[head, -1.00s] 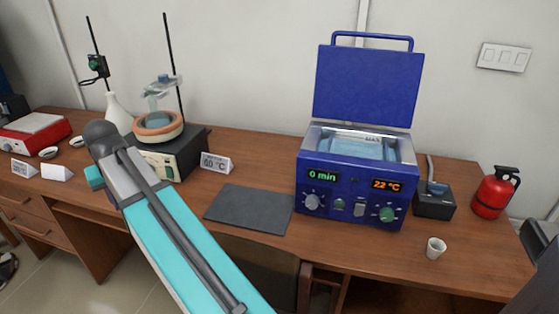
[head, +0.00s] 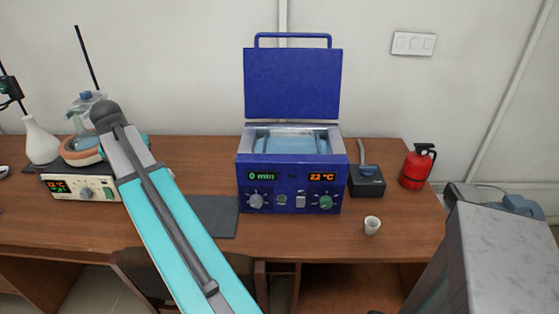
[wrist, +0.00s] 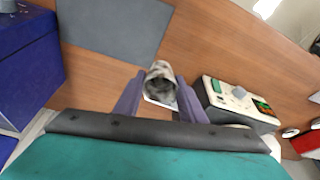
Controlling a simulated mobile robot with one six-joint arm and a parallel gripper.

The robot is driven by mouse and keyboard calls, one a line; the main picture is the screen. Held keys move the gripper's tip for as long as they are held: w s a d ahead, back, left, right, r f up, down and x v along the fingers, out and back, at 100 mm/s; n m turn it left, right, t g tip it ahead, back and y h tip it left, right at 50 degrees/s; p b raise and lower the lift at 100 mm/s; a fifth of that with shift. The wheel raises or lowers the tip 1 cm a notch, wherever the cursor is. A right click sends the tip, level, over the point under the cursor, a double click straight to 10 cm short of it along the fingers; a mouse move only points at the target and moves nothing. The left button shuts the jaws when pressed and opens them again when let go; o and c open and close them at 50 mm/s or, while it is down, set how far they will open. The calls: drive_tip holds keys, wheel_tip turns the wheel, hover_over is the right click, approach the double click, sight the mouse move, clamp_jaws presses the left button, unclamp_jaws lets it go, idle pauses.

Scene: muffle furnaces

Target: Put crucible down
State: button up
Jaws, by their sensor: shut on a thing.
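In the wrist view, my gripper (wrist: 158,103) is shut on a crucible (wrist: 160,75), a small whitish-grey cup with a dark inside. The crucible is held between the two purple fingers, over the wooden table. In the head view my arm crosses the left-centre, and the gripper and held crucible are hidden. A second small white cup (head: 372,225) stands upright on the table near its front right edge.
A dark grey mat (head: 213,216) lies bare on the table (head: 400,238); it also shows in the wrist view (wrist: 112,28). A blue water bath (head: 290,175) with raised lid stands right of it, a heating device (head: 82,188) left. A grey-topped cabinet (head: 505,255) is at right.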

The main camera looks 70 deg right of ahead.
drive_tip(key=s+d+r+m+g+p, duration=0.1)
drive_tip(key=s+d+r+m+p, duration=0.25)
drive_tip(key=s+d, duration=0.6)
drive_tip(key=s+d+r+m+g+p, duration=0.1)
drive_tip(key=s+d+r+m+p, duration=0.15)
drive_tip(key=s+d+m, duration=0.5)
drive_tip(key=s+d+r+m+g+p, duration=0.2)
drive_tip(key=s+d+p, duration=0.2)
drive_tip(key=s+d, duration=0.7)
drive_tip(key=s+d+f+m+p, duration=0.1)
drive_tip(key=s+d+f+m, duration=0.1)
drive_tip(key=s+d, duration=0.3)
drive_tip(key=s+m, duration=0.1)
drive_tip(key=s, duration=0.3)
drive_tip(key=shift+s+d+f, duration=0.2)
drive_tip(key=shift+d+f, duration=0.05)
drive_tip(key=shift+d, duration=0.15)
drive_tip(key=shift+f+p, duration=0.1)
drive_tip(key=shift+p, duration=0.2)
drive_tip(key=shift+f+p, duration=1.05)
drive_tip(key=shift+f, duration=2)
drive_tip(key=shift+f+p, duration=0.7)
drive_tip(key=shift+f, duration=1.15)
drive_tip(key=shift+f, duration=0.2)
